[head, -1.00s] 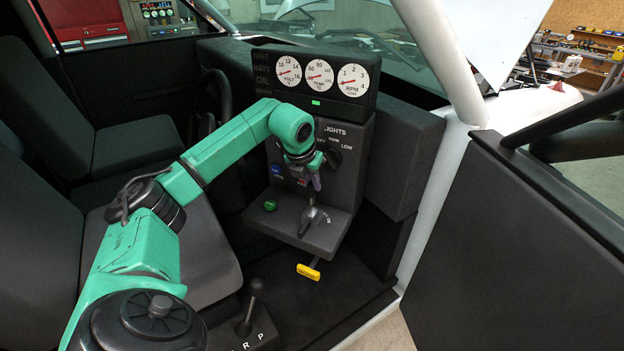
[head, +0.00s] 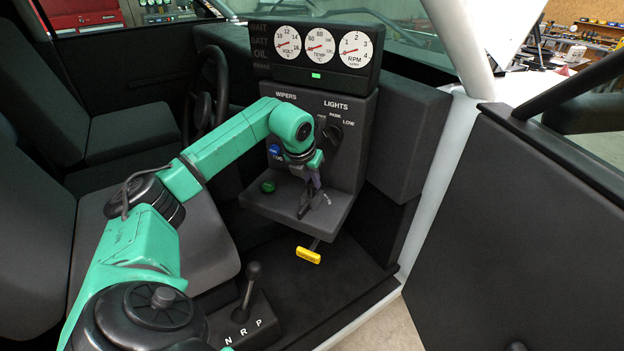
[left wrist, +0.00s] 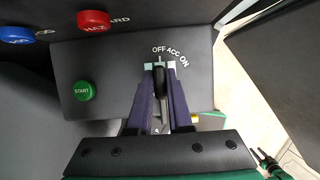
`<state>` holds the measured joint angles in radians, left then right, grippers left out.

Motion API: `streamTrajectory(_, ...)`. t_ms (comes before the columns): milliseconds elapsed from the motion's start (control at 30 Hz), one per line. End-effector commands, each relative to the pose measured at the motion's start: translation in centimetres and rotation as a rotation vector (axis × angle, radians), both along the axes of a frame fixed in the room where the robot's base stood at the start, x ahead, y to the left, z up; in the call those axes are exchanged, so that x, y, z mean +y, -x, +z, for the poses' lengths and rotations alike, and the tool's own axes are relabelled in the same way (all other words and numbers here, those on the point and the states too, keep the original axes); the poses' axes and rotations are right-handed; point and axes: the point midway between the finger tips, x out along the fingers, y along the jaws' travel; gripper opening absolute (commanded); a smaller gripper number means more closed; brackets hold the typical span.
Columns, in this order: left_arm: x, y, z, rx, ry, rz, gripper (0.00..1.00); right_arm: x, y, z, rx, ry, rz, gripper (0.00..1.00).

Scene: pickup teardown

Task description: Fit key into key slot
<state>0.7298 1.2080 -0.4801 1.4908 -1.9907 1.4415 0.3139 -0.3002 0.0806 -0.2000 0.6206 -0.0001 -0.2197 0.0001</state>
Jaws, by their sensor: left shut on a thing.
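My left gripper (head: 309,197) is low over the sloping lower panel of the dashboard console. Its two purple fingers show in the left wrist view (left wrist: 160,68), shut on a dark, narrow key (left wrist: 160,88) between them. The fingertips are just below the OFF ACC ON lettering (left wrist: 170,54), at the key slot's place. The slot itself is hidden behind the key and fingers, so I cannot tell whether the key is in it. My right gripper is not in view.
A green START button (left wrist: 84,91) is left of the fingers. A blue button (left wrist: 16,34) and a red hazard button (left wrist: 93,20) are on the upright panel. A yellow handle (head: 308,255) hangs below the console. The gear lever (head: 251,288) stands in front.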

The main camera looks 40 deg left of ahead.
Motion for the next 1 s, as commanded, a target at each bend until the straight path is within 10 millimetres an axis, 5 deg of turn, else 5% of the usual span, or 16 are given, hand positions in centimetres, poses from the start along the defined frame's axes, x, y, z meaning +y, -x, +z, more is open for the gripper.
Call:
streamTrajectory(33,0.0,0.0,0.0,0.0,0.0,0.0,0.26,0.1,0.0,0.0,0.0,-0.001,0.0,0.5)
streamTrajectory(100,0.0,0.0,0.0,0.0,0.0,0.0,0.52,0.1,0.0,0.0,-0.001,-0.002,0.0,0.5)
streamTrajectory(567,0.0,0.5,1.2,-0.004,-0.001,0.001,0.53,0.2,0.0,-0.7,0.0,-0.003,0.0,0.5)
streamTrajectory(1000,-1.1,4.8,12.0,-0.004,0.001,-0.001,0.53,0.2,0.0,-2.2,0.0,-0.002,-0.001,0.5)
